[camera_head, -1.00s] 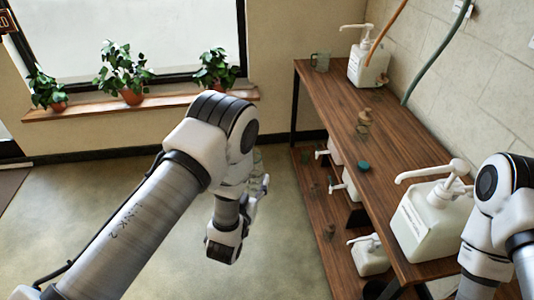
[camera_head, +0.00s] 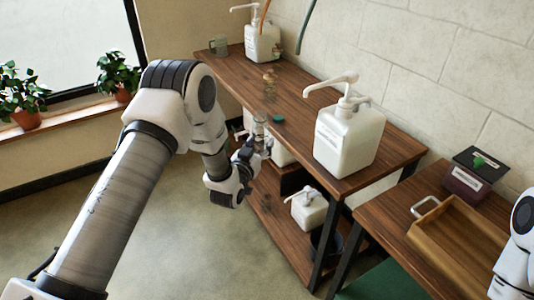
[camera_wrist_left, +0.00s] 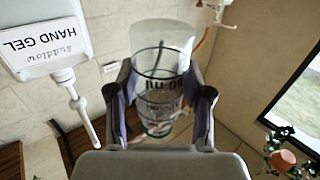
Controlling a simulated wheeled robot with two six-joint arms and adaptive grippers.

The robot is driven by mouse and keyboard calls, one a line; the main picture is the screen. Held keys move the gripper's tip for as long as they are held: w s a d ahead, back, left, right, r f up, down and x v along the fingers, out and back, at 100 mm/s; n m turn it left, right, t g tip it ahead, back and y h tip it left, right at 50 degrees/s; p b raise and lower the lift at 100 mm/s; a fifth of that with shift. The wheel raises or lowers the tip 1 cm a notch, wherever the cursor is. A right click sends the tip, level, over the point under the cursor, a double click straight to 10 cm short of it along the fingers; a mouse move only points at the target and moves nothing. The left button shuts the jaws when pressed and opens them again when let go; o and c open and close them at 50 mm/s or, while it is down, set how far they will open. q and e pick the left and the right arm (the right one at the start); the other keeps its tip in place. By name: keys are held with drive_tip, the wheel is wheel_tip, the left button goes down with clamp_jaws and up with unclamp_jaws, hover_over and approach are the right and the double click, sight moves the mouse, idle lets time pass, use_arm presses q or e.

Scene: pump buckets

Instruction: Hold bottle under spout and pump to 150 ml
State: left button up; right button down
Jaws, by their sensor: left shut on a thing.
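My left gripper (camera_head: 250,155) is shut around a clear bottle (camera_head: 259,130) at the bench's front edge. In the left wrist view the fingers (camera_wrist_left: 160,105) grip both sides of the bottle (camera_wrist_left: 160,62), which has dark volume marks. I cannot make out any liquid in it. A white pump bucket (camera_head: 348,140) stands on the bench, its spout pointing left. The bottle is left of the spout tip, apart from it. A bucket labelled HAND GEL (camera_wrist_left: 45,40) shows in the wrist view. My right gripper is out of frame; only part of that arm shows at the right edge.
A teal cap (camera_head: 277,118), small amber bottle (camera_head: 270,80), green mug (camera_head: 218,45) and another pump bucket (camera_head: 262,43) are on the bench (camera_head: 225,75). More buckets (camera_head: 308,210) stand below. A wooden tray (camera_head: 415,236) and dark box (camera_head: 468,183) are on the right table.

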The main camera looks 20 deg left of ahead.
use_arm(q)
drive_tip(key=shift+w+d, duration=0.15)
drive_tip(key=shift+d, duration=0.15)
drive_tip(key=w+d+r+p, duration=0.1)
drive_tip(key=d, duration=1)
drive_tip(key=shift+r, duration=0.2)
drive_tip(key=shift+f, duration=0.1)
idle(0.5)
drive_tip(key=s+a+f, duration=0.2)
drive_tip(key=s+f, duration=0.6)
drive_tip(key=s, duration=0.1)
drive_tip(key=s+r, duration=0.4)
drive_tip(key=s, duration=0.3)
drive_tip(key=s+d+r+m+g+h, duration=0.2)
drive_tip(key=s+d+r+m+h, duration=0.15)
drive_tip(key=d+h, duration=0.25)
drive_tip(key=s+d+r+m+g+h, duration=0.2)
drive_tip(key=s+d+m+h, duration=0.3)
drive_tip(key=d+h, duration=0.15)
drive_tip(key=w+d+f+m+g+h, duration=0.1)
drive_tip(key=w+f+m+g+h, duration=0.2)
drive_tip(key=m+g, duration=0.6)
wheel_tip(320, 180, down, 2)
drive_tip(key=g+h, duration=0.3)
drive_tip(key=shift+w+d+g, duration=0.2)
drive_tip(key=shift+d+g, duration=0.2)
